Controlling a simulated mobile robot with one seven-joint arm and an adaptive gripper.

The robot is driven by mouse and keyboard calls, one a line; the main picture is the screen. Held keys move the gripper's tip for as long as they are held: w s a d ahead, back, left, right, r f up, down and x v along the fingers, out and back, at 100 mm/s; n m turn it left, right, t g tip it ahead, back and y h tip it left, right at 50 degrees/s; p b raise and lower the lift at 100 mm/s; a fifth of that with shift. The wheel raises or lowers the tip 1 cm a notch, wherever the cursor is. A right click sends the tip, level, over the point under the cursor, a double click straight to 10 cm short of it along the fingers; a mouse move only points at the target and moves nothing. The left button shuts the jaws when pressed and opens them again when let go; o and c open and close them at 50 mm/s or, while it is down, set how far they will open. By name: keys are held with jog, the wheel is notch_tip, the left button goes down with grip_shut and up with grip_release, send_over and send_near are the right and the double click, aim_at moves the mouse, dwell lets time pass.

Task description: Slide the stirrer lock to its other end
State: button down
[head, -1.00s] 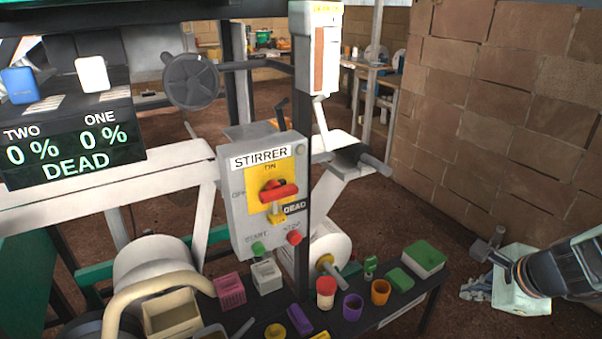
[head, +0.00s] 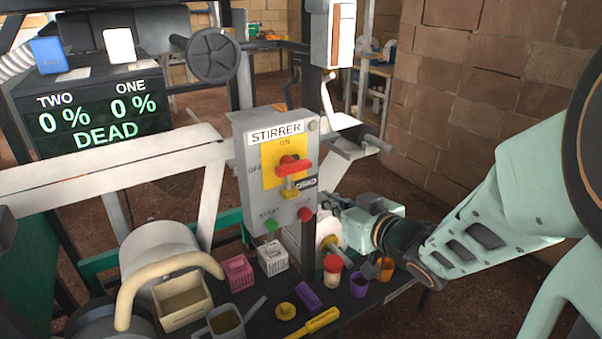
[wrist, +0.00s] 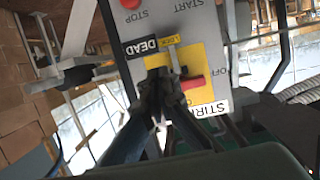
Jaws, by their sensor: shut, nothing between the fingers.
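The grey stirrer box (head: 240,190) is upright at the middle of the head view, with a red rotary switch handle (head: 292,165) on a yellow plate. The small yellow stirrer lock (head: 290,194) sits just below the handle, beside the DEAD label. In the wrist view the box is upside down: the lock (wrist: 168,42) is next to the DEAD label, and the red handle (wrist: 193,82) is lower. My gripper (wrist: 163,78) is shut and empty, its dark fingertips in front of the yellow plate near the lock. I cannot tell whether they touch it.
Green start (head: 271,226) and red stop (head: 305,214) buttons sit low on the box. Below, the bench holds cups, small baskets and a yellow-handled tool (head: 315,323). A display (head: 95,120) reads DEAD with both values at 0 %. A brick wall (head: 460,90) stands at right.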

aim_at(290, 185)
jog(key=shift+n+y, duration=0.3)
jog(key=x, duration=0.3)
jog(key=a+b+x, duration=0.1)
jog(key=x, duration=0.2)
jog(key=s+b+x, duration=0.1)
jog(key=x, duration=0.3)
jog(key=shift+w+a, duration=0.15)
jog(key=shift+a, duration=0.15)
